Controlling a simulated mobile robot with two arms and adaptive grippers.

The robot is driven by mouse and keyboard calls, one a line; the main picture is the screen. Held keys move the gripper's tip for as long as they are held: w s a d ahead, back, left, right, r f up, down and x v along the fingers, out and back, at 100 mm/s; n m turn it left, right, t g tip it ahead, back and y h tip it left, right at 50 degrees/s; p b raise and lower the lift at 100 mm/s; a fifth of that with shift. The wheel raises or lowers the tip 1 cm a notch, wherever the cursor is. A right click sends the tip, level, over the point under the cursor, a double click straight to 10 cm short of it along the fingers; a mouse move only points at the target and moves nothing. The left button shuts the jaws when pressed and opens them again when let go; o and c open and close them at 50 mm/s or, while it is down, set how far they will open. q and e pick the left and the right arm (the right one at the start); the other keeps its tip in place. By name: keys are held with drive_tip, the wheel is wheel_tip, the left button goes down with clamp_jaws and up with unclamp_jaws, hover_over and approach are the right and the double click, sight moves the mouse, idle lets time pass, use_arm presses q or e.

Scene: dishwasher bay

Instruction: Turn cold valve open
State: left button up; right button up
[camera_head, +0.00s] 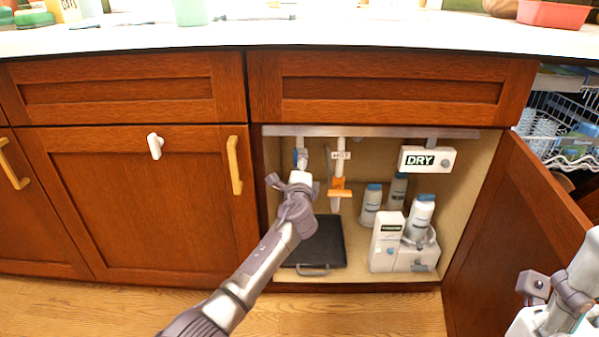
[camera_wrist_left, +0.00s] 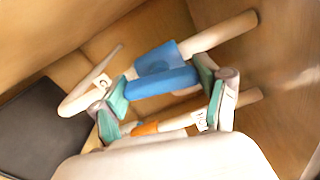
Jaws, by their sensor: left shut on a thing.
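The cold valve is a blue valve (camera_head: 301,155) on a pale pipe inside the open cabinet, mostly covered by my gripper in the head view. In the left wrist view its blue handle (camera_wrist_left: 160,82) lies between my two green-padded fingers, with the blue valve body just behind it. My left gripper (camera_wrist_left: 162,98) is shut on this handle, one finger at each end. It also shows in the head view (camera_head: 301,168), reaching up into the cabinet. Part of my right arm shows at the bottom right; its fingers are not seen.
An orange valve (camera_head: 340,187) with a HOT tag (camera_head: 341,155) is on the pipe just right. A dark tray (camera_head: 321,240) lies below. The open door (camera_head: 510,225) bounds the right side.

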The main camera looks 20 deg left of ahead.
use_arm(q)
drive_tip(key=shift+f+n+b, duration=0.15)
drive_tip(key=shift+n+b, duration=0.3)
drive_tip(key=shift+n, duration=0.75)
drive_tip(key=o, duration=1.2)
drive_tip(key=shift+c, duration=0.2)
drive_tip(key=shift+s, duration=0.1)
drive_tip(key=v, duration=1.2)
